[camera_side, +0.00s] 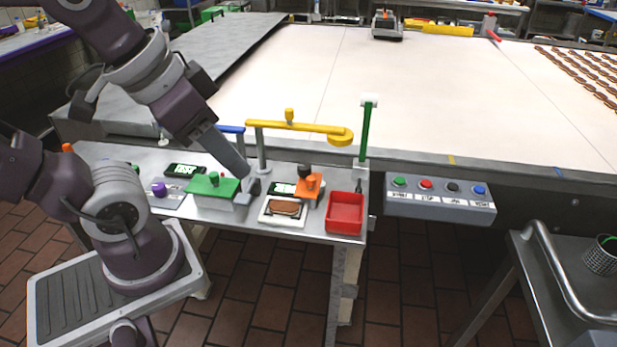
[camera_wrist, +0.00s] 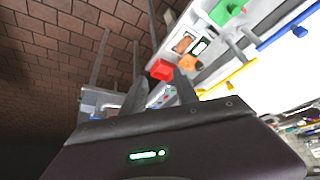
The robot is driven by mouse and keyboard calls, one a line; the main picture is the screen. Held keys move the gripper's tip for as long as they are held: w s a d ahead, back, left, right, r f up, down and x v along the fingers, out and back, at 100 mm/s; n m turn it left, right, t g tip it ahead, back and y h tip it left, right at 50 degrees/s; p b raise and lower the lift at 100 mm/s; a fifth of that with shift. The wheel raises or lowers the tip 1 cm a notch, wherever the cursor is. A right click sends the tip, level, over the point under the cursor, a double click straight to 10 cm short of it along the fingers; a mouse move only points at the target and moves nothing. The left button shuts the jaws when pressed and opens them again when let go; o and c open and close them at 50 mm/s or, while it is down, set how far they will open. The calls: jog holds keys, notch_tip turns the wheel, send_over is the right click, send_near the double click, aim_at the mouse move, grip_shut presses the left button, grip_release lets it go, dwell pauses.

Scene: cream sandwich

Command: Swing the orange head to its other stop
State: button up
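The orange head (camera_side: 309,187) is a flat orange piece with a round knob on top, on the right part of the steel bench, between the white scale-like plate and the red tray. It also shows in the wrist view (camera_wrist: 188,63), beside the red tray. A brown sandwich (camera_side: 285,207) lies on the white plate (camera_side: 268,217), at the head's front left. My gripper (camera_side: 243,172) points down to the left of the head, near the green-lidded box, and is apart from the head. In the wrist view its two fingers (camera_wrist: 160,82) stand apart with nothing between them.
The red tray (camera_side: 345,226) is right of the head. A green-lidded box (camera_side: 213,190) stands left. A yellow arm (camera_side: 300,126) on a post and a green upright (camera_side: 365,130) rise behind. A button panel (camera_side: 440,203) is farther right, beside the wide pale belt (camera_side: 400,90).

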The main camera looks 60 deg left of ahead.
jog(key=w, duration=0.2)
jog(key=w+a+m+g, duration=0.1)
jog(key=w, duration=0.2)
jog(key=w+a+m+g, duration=0.1)
jog(key=w, duration=0.1)
jog(key=shift+w+f, duration=0.25)
jog(key=shift+w, duration=0.1)
jog(key=shift+c, duration=0.3)
jog(key=m+g, duration=0.3)
jog(key=m, duration=0.1)
send_over(311, 178)
notch_tip(311, 178, down, 10)
jog(key=shift+f, duration=0.15)
notch_tip(311, 178, down, 7)
grip_shut()
